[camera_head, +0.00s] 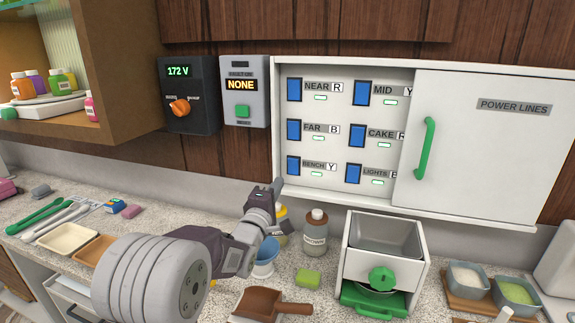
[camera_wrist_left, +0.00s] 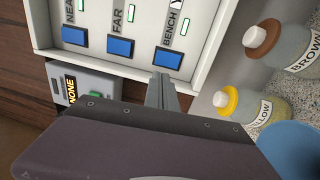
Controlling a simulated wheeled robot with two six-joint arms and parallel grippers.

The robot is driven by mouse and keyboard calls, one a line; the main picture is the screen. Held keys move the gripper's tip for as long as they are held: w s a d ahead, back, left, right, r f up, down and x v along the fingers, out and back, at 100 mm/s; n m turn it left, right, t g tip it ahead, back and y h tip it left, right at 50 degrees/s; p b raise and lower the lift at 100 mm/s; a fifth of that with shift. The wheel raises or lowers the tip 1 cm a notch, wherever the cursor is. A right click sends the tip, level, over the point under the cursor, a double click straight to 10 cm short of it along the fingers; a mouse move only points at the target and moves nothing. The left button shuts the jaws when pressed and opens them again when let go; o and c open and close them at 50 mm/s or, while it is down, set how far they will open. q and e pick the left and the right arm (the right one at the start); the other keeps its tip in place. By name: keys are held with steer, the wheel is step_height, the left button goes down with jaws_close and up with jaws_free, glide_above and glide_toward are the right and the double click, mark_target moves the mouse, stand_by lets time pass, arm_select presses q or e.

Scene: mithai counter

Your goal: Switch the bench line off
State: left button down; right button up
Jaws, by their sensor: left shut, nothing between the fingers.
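The power lines panel (camera_head: 277,120) is a white wall cabinet with its left part uncovered. The blue BENCH switch (camera_head: 293,166) is at the lower left, with a green-lit lamp (camera_head: 317,174) by its label. The BENCH switch also shows in the left wrist view (camera_wrist_left: 168,58), with its lamp (camera_wrist_left: 186,28). My left gripper (camera_head: 278,184) is shut and empty, with its tip just below and left of the BENCH switch. In the left wrist view, its fingers (camera_wrist_left: 161,88) are close to that switch; I cannot tell if they touch. My right gripper is out of view.
NEAR (camera_head: 294,89), FAR (camera_head: 294,129), MID, CAKE and LIGHTS switches are close by, with lit lamps. A sliding door (camera_head: 490,150) with a green handle covers the right part. Bottles, including a brown-labelled one (camera_head: 315,235), and a grinder (camera_head: 345,270) stand below.

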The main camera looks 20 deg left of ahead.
mark_target(291, 163)
arm_select(q)
steer(key=w, duration=0.3)
steer(key=w+p, duration=0.1)
steer(key=w, duration=0.2)
steer(key=w+r+p, duration=0.1)
steer(key=w, duration=0.2)
steer(key=shift+w+d, duration=0.25)
steer(key=shift+w, duration=0.05)
steer(key=shift+w+r+p, duration=0.15)
steer(key=shift+r+p, duration=0.3)
steer(key=shift+p, duration=0.3)
steer(key=shift+f, duration=0.35)
